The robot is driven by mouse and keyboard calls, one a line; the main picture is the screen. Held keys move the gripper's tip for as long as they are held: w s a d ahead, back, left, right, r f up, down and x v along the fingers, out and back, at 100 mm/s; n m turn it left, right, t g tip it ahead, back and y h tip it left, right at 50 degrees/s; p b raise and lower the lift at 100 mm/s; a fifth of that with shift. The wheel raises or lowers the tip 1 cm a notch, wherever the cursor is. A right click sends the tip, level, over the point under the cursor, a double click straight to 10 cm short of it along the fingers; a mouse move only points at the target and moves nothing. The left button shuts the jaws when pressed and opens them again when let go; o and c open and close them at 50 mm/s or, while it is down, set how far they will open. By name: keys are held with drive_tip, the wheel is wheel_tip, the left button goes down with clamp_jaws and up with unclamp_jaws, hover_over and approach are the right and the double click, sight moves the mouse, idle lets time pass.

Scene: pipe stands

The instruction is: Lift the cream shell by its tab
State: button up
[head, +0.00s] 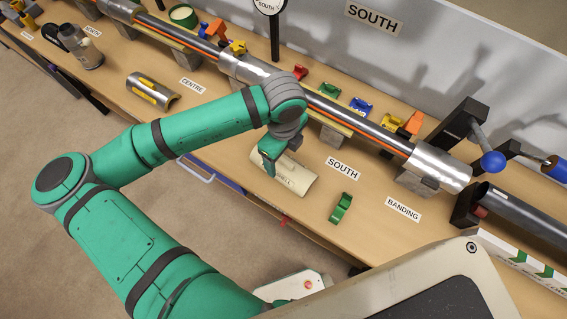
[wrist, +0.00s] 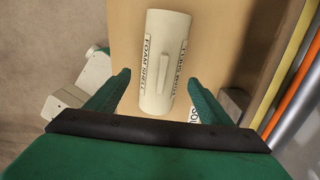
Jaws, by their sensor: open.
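The cream shell (head: 296,176) lies on the bench in front of the pipe, near the SOUTH label. It is a half-round piece marked FOAM SHELL, and it also shows in the wrist view (wrist: 153,98). Its raised tab (wrist: 163,74) runs along the top of the shell. My gripper (wrist: 158,88) is open and empty, with one finger on each side of the shell's near end in the picture. In the head view my gripper (head: 268,164) is over the shell's left end and partly hides it.
A long steel pipe (head: 375,131) on supports runs behind the shell, with an orange line along it. A green clamp (head: 341,208) stands to the right, and a metal half-shell (head: 149,91) lies to the left. Bare bench surrounds the cream shell.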

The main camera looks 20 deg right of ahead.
sight(284, 160)
drive_tip(key=shift+w+d+f, duration=0.1)
drive_tip(key=shift+w+f, duration=0.05)
drive_tip(key=shift+f, duration=2.05)
drive_tip(key=c, duration=1.1)
drive_tip(key=shift+r, duration=0.15)
